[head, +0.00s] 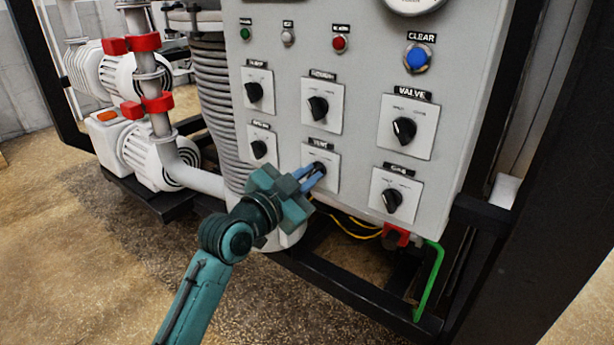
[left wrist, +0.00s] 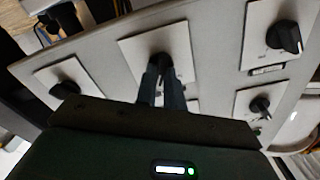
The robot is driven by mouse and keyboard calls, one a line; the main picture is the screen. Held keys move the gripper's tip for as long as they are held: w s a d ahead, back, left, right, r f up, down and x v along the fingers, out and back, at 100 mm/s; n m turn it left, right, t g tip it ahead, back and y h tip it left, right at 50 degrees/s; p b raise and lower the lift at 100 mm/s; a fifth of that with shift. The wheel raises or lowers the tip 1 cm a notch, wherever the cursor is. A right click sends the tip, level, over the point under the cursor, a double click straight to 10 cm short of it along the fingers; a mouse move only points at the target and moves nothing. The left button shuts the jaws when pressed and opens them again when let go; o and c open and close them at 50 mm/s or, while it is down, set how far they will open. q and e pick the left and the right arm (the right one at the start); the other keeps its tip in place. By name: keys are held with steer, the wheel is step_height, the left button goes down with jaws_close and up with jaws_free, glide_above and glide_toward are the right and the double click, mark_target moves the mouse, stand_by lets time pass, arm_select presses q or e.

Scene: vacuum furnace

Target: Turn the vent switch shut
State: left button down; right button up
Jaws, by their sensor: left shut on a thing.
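The vent switch (head: 320,168) is a black rotary knob on a white square plate under a "VENT" label, low in the middle of the grey control panel (head: 278,103). My left gripper (head: 316,174) reaches it from the lower left, with its two blue fingers shut on the knob. In the left wrist view the fingers (left wrist: 162,88) close on the black vent knob (left wrist: 160,62) in the middle of its plate. The fingers cover much of the knob, so its pointing direction cannot be read. My right gripper is not in view.
Other black knobs sit close around it: one to the left (head: 259,149), one above (head: 318,108), one at lower right (head: 392,200) and the valve knob (head: 404,129). White pumps with red clamps (head: 145,42) stand left. The floor in front is clear.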

arm_select(q)
steer(key=shift+r+n+p, duration=0.15)
steer(key=shift+n+p, duration=0.75)
steer(key=shift+p, duration=0.05)
steer(key=n+p, duration=0.3)
steer(key=n, duration=0.1)
steer(key=shift+a, duration=0.1)
steer(key=n+p, duration=0.2)
steer(key=n, duration=0.1)
steer(key=shift+w, duration=0.1)
steer(key=shift+n+p, duration=0.4)
steer(key=shift+n, duration=1)
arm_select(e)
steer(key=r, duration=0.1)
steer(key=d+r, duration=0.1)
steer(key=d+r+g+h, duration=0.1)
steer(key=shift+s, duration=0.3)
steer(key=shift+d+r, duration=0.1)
arm_select(q)
steer(key=c, duration=1.5)
jaws_free()
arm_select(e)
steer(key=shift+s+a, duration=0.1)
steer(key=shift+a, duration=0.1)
